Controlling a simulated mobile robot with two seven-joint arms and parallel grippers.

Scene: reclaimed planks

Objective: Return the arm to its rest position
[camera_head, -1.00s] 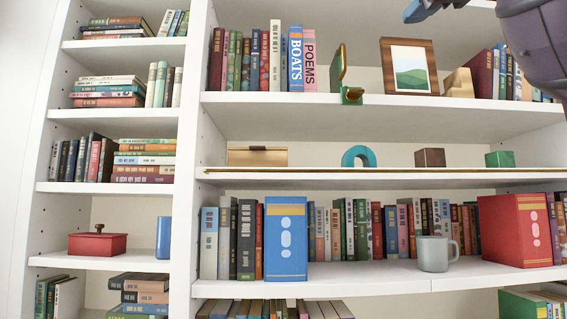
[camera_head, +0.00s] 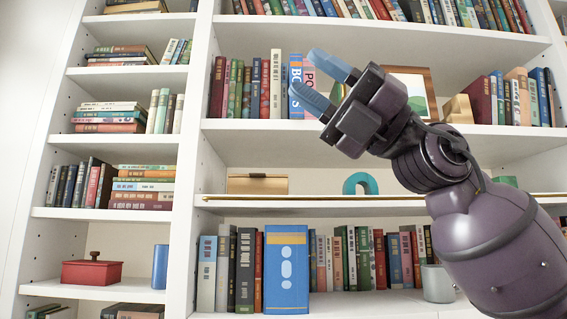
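My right gripper (camera_head: 322,83) is in the upper middle of the head view, its two blue fingers spread apart with nothing between them. It is open, in front of the upper shelf, over the blue BOATS book (camera_head: 295,85) and the pink book (camera_head: 309,75) beside it. My purple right arm (camera_head: 495,235) comes in from the lower right. It covers much of the shelves on that side. My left gripper is not in view.
A white bookcase (camera_head: 192,190) fills the view. A framed picture (camera_head: 420,92) is partly hidden behind my gripper. A blue binder (camera_head: 286,268) and grey mug (camera_head: 436,284) stand below.

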